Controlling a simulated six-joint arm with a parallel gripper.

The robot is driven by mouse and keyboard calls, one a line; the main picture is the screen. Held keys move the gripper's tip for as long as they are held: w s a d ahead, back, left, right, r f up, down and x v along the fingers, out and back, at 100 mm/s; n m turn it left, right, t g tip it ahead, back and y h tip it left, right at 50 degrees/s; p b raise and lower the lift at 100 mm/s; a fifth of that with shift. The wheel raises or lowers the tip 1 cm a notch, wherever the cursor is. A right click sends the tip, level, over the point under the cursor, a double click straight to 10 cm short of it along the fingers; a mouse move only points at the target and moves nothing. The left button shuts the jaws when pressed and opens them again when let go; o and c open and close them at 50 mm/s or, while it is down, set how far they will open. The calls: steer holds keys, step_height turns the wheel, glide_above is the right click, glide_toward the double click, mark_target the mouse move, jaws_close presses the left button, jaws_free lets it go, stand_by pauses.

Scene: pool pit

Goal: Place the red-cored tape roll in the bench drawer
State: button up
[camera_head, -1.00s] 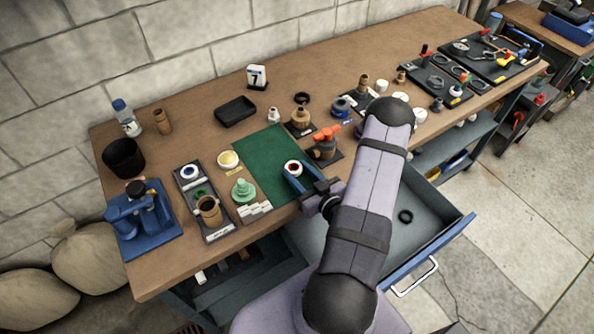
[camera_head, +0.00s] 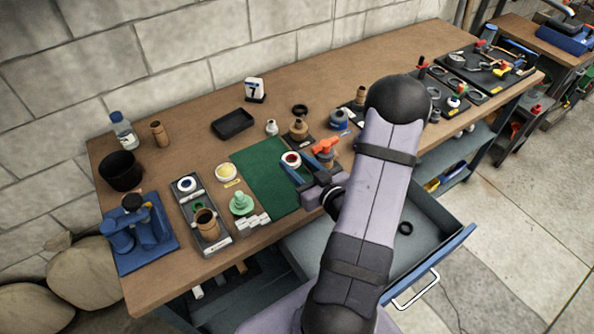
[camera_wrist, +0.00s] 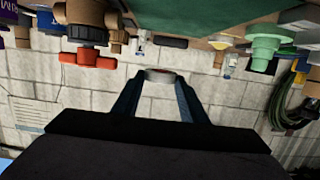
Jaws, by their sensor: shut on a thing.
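The red-cored tape roll (camera_head: 291,159) is white with a red inner ring. My gripper (camera_head: 289,168) is shut on it, with the blue fingers on either side of it. In the head view it shows over the green mat (camera_head: 262,170). The wrist view shows the roll (camera_wrist: 160,74) edge-on between the fingertips, clear of the mat, which appears at the top of that view. The bench drawer (camera_head: 457,241) is pulled open at the front of the bench, right of my arm. My arm hides part of it. A small black ring (camera_head: 405,228) lies inside it.
A valve with an orange-red handle (camera_head: 325,146) stands just right of my gripper. A green stepped part (camera_head: 242,203) and white blocks (camera_head: 253,222) are to the left. A black tray (camera_head: 233,124) and brass fitting (camera_head: 298,129) stand behind.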

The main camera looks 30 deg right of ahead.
steer(key=shift+r, duration=0.45)
